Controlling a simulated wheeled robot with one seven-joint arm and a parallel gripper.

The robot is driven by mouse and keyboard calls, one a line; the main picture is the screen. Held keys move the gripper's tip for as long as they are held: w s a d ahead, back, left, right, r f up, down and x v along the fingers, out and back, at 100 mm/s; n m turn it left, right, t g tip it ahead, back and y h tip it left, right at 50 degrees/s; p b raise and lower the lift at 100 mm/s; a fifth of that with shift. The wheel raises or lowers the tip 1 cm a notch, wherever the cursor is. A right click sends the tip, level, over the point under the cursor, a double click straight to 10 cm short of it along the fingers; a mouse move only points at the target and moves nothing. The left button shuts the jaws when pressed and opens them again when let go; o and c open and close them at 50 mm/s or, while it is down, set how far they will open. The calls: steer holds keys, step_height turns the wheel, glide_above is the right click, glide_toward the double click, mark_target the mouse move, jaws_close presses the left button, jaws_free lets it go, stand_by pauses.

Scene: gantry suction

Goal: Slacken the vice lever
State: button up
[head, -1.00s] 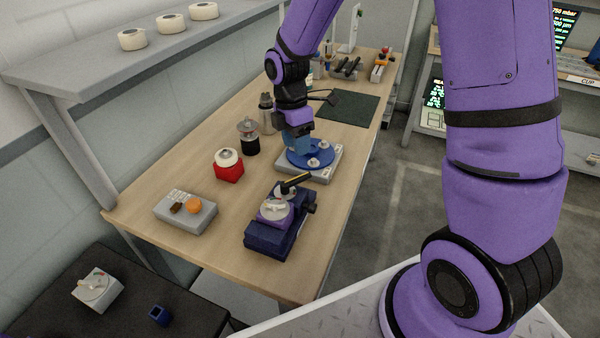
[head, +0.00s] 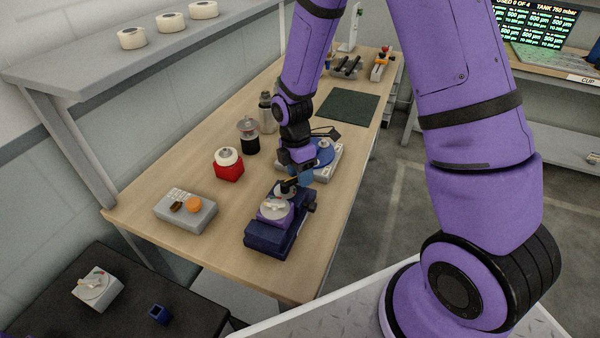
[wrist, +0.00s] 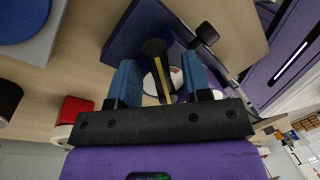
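The vice (head: 268,238) has a dark blue base and a purple upper part with a pale round disc, at the near end of the bench. Its lever (head: 288,186), black with a yellow stripe, is partly covered by my gripper (head: 301,178) in the head view. In the wrist view my gripper (wrist: 159,68) has its two blue fingers apart. The lever (wrist: 154,48) shows in the gap between them, its black end nearest the fingertips' far side. I see no clear contact with either finger; the depth between fingertips and lever is hard to tell.
A blue round plate on a grey base (head: 335,165) stands just behind my gripper. A red block with a white roll (head: 229,170), a grey box with an orange knob (head: 186,212) and a dark jar (head: 249,138) stand to the left.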

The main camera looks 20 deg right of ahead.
jaws_close()
steer(key=shift+w+n, duration=0.15)
steer(key=shift+n, duration=0.15)
steer(key=shift+w+a+n, duration=0.25)
steer(key=shift+w+n, duration=0.25)
steer(key=shift+n, duration=0.7)
steer(key=shift+w+a+n+t+h, duration=0.2)
steer(key=shift+w+n+h, duration=0.1)
steer(key=shift+n, duration=0.5)
steer(key=shift+w+a+n+t+h, duration=0.15)
steer(key=shift+w+n+h, duration=0.1)
steer(key=shift+n, duration=0.55)
steer(key=shift+o, duration=0.6)
jaws_free()
